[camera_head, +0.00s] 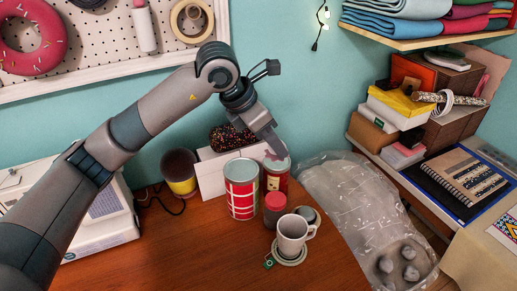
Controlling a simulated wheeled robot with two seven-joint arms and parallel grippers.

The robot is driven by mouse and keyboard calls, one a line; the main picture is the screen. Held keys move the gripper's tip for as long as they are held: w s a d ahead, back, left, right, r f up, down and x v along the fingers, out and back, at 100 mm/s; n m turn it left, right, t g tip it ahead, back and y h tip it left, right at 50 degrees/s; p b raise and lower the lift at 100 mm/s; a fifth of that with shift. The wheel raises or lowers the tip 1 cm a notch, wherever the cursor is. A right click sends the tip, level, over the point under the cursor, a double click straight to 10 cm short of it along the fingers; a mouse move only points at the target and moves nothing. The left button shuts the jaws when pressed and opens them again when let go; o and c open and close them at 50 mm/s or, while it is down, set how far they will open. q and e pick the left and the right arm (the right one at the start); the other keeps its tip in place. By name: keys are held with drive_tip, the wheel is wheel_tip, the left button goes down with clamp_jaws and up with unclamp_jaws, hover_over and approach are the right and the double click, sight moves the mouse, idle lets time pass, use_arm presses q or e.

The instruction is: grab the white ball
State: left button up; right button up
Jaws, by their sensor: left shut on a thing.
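My left arm comes in from the left and reaches over the wooden table. My left gripper (275,148) points down at the far side of the table, at the top of the rear red tin (277,181). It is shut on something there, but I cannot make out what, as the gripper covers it. I cannot pick out a plain white ball for sure. A small round pale-and-dark thing (308,213) shows partly behind the white mug (292,235). My right gripper is not in view.
A yellow-and-dark container (180,175) and a white sewing machine (105,225) are left. The table's (200,255) front is clear.

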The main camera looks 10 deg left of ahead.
use_arm(q)
drive_tip(key=shift+s+d+r, duration=0.3)
drive_tip(key=shift+d+r, duration=0.1)
drive_tip(key=shift+d, duration=0.2)
